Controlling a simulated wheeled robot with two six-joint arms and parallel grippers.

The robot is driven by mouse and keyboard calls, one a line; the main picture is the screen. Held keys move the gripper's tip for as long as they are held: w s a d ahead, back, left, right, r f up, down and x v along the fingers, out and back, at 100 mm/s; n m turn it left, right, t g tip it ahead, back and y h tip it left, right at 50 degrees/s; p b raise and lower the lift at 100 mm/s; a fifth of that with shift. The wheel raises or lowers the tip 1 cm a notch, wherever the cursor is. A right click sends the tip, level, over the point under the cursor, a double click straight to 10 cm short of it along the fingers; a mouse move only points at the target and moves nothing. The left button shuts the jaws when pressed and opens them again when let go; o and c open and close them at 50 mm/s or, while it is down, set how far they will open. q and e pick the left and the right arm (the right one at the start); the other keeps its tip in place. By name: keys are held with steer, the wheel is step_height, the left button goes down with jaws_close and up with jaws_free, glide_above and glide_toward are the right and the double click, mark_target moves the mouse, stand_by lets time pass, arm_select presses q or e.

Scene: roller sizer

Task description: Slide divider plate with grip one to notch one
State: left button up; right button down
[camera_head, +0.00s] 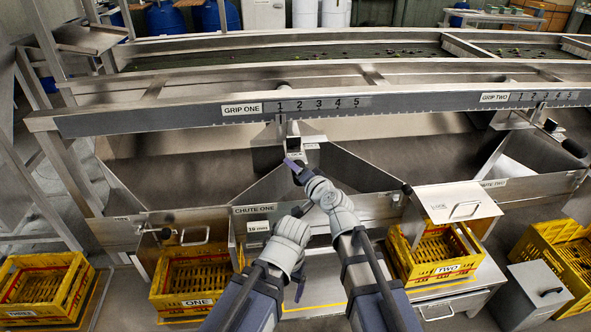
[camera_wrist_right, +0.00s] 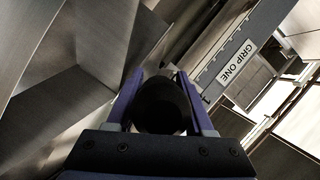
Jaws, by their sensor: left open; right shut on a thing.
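The grip-one rail (camera_head: 240,109) carries the label GRIP ONE and a scale with numerals 1 to 5; the label also shows in the right wrist view (camera_wrist_right: 236,62). The hanger of the metal divider plate (camera_head: 281,130) meets the rail roughly below numeral 1; whether it sits in a notch is too small to tell. My right gripper (camera_head: 293,165) is shut on the black round grip (camera_wrist_right: 162,106), which shows between its two fingers in the right wrist view. My left gripper (camera_head: 300,288) is open and low, in front of chute one, apart from the plate; its fingers are partly hidden.
A second scale, GRIP TWO (camera_head: 495,97), is at the right of the rail. The chute-one panel (camera_head: 255,210) stands below the plate. Yellow crates (camera_head: 195,300) and (camera_head: 437,268) flank my arms. A grey lidded box (camera_head: 540,290) stands at the right.

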steer(key=shift+c, duration=2.4)
jaws_free()
steer(key=shift+s+a, duration=0.1)
steer(key=shift+a, duration=0.3)
steer(key=shift+o, duration=0.9)
steer(key=shift+d, duration=0.1)
steer(key=shift+d, duration=0.1)
steer(key=p+v, duration=0.1)
steer(key=v, duration=0.6)
steer(key=shift+s+p, duration=0.3)
steer(key=shift+p, duration=0.05)
steer(key=shift+d+r, duration=0.1)
